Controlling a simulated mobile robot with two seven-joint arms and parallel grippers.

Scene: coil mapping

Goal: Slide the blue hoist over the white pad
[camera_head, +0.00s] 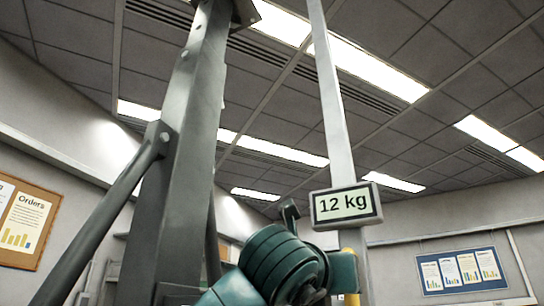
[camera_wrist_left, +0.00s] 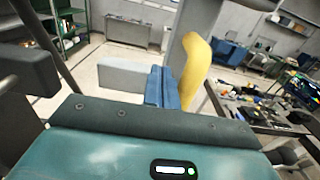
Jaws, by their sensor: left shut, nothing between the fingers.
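In the left wrist view a blue ribbed block (camera_wrist_left: 162,88), possibly the blue hoist, stands beyond my left gripper (camera_wrist_left: 150,122). A rounded yellow upright piece (camera_wrist_left: 194,72) stands at its right. A pale grey-white block (camera_wrist_left: 122,76) extends left from the blue block; I cannot tell whether it is the white pad. The left gripper is shut with nothing held; its teal body and dark front fill the bottom of the view, and its fingertips are not clear. In the head view my teal left arm (camera_head: 283,262) rises from the bottom. My right gripper is not in view.
A dark steel post (camera_head: 183,150) with a slanted brace (camera_head: 105,220) stands left in the head view. A pale pole (camera_head: 335,110) carries a "12 kg" sign (camera_head: 346,204). In the wrist view a cluttered table (camera_wrist_left: 265,112) lies right and shelving (camera_wrist_left: 60,25) upper left.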

